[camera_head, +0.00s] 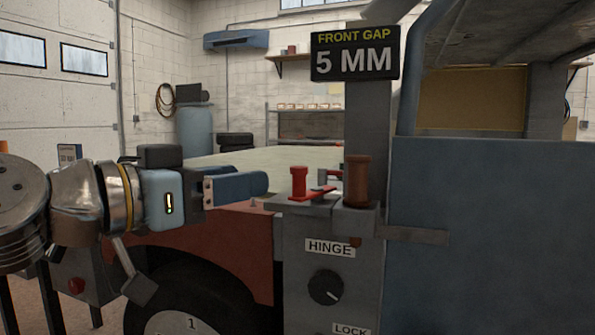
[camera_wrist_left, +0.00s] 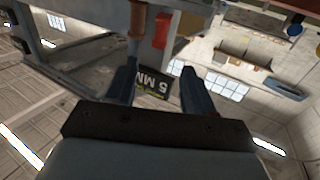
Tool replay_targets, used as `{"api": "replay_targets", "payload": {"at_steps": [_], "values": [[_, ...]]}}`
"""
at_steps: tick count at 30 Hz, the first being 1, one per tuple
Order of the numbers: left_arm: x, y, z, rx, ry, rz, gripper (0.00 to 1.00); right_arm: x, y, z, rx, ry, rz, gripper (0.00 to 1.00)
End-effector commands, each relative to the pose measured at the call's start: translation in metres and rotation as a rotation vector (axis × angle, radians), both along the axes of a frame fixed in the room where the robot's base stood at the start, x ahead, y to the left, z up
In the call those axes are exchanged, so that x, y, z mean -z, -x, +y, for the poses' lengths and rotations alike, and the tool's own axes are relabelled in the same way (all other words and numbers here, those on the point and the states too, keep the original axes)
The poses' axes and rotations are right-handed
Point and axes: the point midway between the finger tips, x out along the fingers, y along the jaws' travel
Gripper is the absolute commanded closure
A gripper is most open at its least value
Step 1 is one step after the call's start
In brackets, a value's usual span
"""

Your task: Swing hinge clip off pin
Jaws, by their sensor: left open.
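A red clip-like piece with an upright knob (camera_head: 299,182) and a flat arm sits on top of the grey post marked HINGE (camera_head: 330,248). A brown, rusty pin (camera_head: 356,180) stands upright to its right in a grey bracket. My left gripper (camera_head: 264,184) comes in from the left. Its blue-grey fingers are open and empty, a little left of the red knob and apart from it. In the left wrist view, the red piece (camera_wrist_left: 163,28) and the brown pin (camera_wrist_left: 137,20) lie beyond the open fingers (camera_wrist_left: 158,72). My right gripper is not in view.
A sign reading FRONT GAP 5 MM (camera_head: 355,54) stands above the post. A black dial (camera_head: 326,287) is on the post's front. The blue door panel (camera_head: 490,220) fills the right side. A red fender (camera_head: 225,250) and tyre (camera_head: 190,300) lie below my left arm.

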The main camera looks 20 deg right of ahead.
Motion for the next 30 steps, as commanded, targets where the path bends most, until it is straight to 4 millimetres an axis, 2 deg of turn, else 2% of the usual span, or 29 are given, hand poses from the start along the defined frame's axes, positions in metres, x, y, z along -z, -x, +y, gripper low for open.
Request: {"api": "replay_targets", "payload": {"at_steps": [9, 15, 21, 30], "values": [[-0.002, -0.035, -0.061, 0.002, 0.002, 0.005, 0.47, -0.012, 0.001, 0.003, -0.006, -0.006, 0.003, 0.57], [-0.002, -0.055, -0.094, 0.000, 0.003, 0.004, 0.47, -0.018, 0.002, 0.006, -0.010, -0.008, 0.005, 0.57], [-0.001, -0.064, -0.110, -0.001, 0.006, 0.004, 0.47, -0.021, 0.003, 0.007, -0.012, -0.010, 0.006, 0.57], [-0.001, -0.065, -0.112, -0.001, 0.006, 0.003, 0.47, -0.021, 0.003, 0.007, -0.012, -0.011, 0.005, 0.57]]}}
